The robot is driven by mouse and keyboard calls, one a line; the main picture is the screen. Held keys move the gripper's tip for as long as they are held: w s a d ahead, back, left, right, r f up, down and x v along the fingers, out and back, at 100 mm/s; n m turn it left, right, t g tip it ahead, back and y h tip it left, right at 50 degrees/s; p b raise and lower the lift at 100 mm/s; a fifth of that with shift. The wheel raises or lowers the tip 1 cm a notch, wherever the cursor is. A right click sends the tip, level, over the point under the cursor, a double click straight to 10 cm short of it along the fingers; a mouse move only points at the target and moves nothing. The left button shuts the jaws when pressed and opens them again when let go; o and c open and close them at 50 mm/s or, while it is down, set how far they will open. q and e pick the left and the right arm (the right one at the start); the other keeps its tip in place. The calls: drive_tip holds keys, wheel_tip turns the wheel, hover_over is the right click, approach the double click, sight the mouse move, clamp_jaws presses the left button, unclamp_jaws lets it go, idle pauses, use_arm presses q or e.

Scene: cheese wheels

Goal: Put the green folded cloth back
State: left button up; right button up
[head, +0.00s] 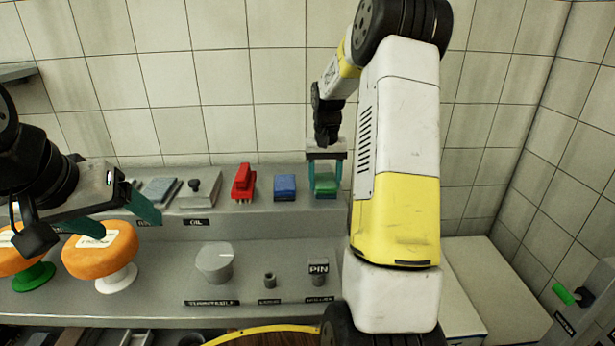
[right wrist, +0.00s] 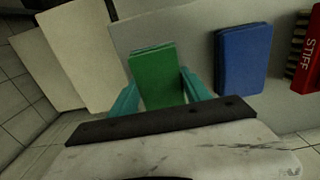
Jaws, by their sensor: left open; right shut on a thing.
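The green folded cloth (head: 325,184) is at the right end of the grey upper shelf (head: 220,176), right of a blue folded cloth (head: 285,187). My right gripper (head: 325,172) reaches down from above with its teal fingers on both sides of the green cloth, shut on it. The right wrist view shows the green cloth (right wrist: 153,78) between the fingers, with the blue cloth (right wrist: 243,57) beside it. I cannot tell whether the green cloth touches the shelf. My left gripper (head: 115,208) is open at the left, above an orange cheese wheel.
A red brush (head: 243,183) stands left of the blue cloth. Orange cheese wheels (head: 100,250) sit on stands at the lower left. A grey turntable knob (head: 214,262) and a PIN block (head: 318,270) stand on the lower ledge. My right arm covers the right end of the bench.

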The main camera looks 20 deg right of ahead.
sight(325, 180)
drive_tip(key=shift+f, duration=0.1)
drive_tip(key=o, duration=1.2)
drive_tip(key=s+a+r+t, duration=0.1)
drive_tip(key=s+a+r, duration=0.1)
drive_tip(key=r, duration=0.6)
drive_tip(key=s+a+r, duration=0.1)
drive_tip(key=s+r, duration=0.1)
drive_tip(key=r, duration=0.6)
drive_tip(key=s+a+n+t, duration=0.1)
drive_tip(key=s+a, duration=0.2)
drive_tip(key=s, duration=0.4)
drive_tip(key=s+a+n+t+y, duration=0.1)
drive_tip(key=s+a, duration=0.3)
drive_tip(key=s, duration=0.4)
drive_tip(key=s+a+n+t+y, duration=0.1)
drive_tip(key=s+a+t, duration=0.2)
drive_tip(key=s, duration=0.4)
drive_tip(key=shift+s+a, duration=0.35)
drive_tip(key=shift+a, duration=0.4)
